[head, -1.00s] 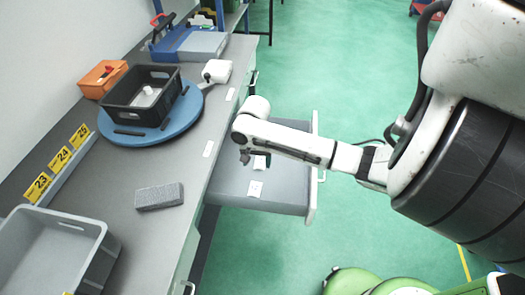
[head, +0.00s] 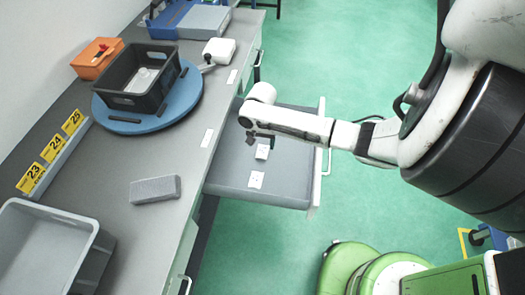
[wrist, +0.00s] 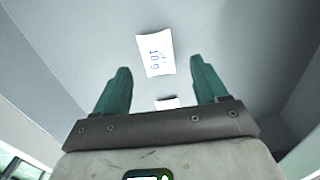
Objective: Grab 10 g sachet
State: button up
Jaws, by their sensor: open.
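A white sachet printed "10 g" (wrist: 155,52) lies on the grey floor of an open drawer (head: 222,180), ahead of my fingertips in the wrist view. A second white piece (wrist: 167,103) lies nearer, partly hidden by my gripper's body; I cannot read it. The head view shows two small white sachets in the drawer, one close to my gripper (head: 262,151) and one farther toward the front of the picture (head: 256,180); their print is too small to read there. My gripper (wrist: 160,78) is open and empty, its green fingers pointing into the drawer.
The drawer's walls and white front panel (head: 320,155) surround the sachets. The counter (head: 150,225) beside it carries a grey block (head: 155,189), a grey bin (head: 85,222) and a black crate (head: 120,100) on a blue turntable (head: 190,112). Green floor lies right of the drawer.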

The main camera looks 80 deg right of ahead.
aim_at(262, 150)
jog(key=f, duration=0.4)
jog(key=shift+s+d+f, duration=0.1)
jog(key=shift+s, duration=0.1)
jog(key=c, duration=1.1)
jog(key=shift+r, duration=0.2)
